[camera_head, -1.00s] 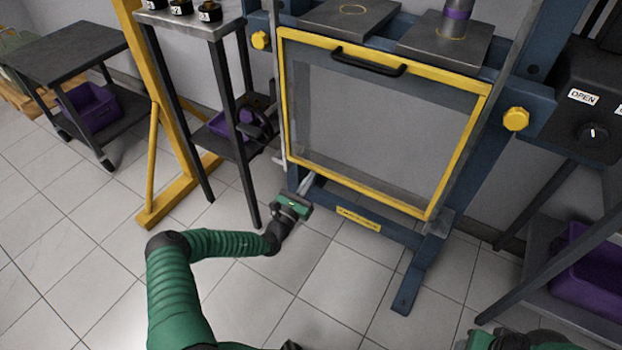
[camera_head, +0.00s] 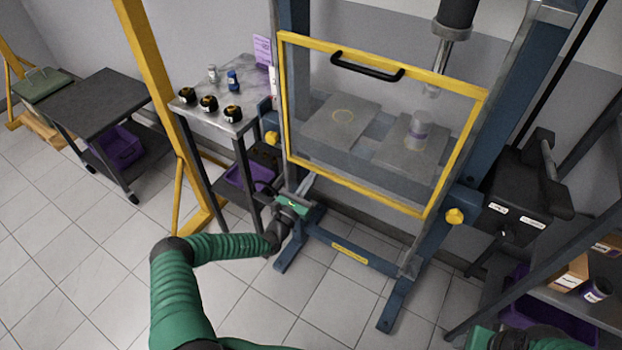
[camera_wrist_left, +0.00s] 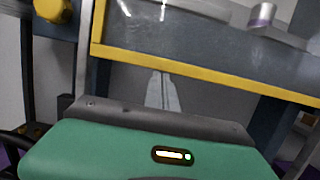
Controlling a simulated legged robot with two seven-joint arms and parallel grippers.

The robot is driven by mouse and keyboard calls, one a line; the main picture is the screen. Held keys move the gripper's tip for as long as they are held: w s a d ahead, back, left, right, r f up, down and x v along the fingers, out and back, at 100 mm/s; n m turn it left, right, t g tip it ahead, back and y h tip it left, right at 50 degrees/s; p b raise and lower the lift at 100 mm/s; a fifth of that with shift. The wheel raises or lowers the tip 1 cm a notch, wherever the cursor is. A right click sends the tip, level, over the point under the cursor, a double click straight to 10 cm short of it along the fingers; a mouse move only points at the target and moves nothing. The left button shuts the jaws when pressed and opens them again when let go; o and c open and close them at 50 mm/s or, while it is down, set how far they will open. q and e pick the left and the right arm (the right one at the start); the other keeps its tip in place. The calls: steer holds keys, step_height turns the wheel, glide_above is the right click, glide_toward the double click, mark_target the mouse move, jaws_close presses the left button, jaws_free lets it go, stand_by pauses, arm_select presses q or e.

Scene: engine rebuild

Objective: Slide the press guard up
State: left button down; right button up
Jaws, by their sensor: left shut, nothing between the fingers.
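The press guard (camera_head: 355,185) is a clear panel in a yellow frame on the front of the blue press. Its black handle (camera_head: 366,66) is at the top edge. The two grey plates stand behind the panel. The guard's lower yellow bar (camera_wrist_left: 200,73) crosses the left wrist view. My left gripper (camera_head: 305,184) is shut and empty, pointing up just under the guard's lower left corner. In the left wrist view its fingertips (camera_wrist_left: 160,74) reach the bar's lower edge; I cannot tell if they touch it.
Yellow knobs (camera_head: 455,216) sit on the press sides. A small table (camera_head: 225,117) with black-topped parts stands left, beside a yellow post (camera_head: 150,75). A dark control box (camera_head: 515,195) and a shelf with a purple bin are at right. Tiled floor is clear in front.

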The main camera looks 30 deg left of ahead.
mark_target(314, 140)
arm_select(q)
step_height(314, 140, up, 15)
steer(key=p, duration=1.1)
steer(key=shift+f, duration=0.2)
steer(key=shift+a, duration=0.1)
steer(key=shift+w, duration=0.1)
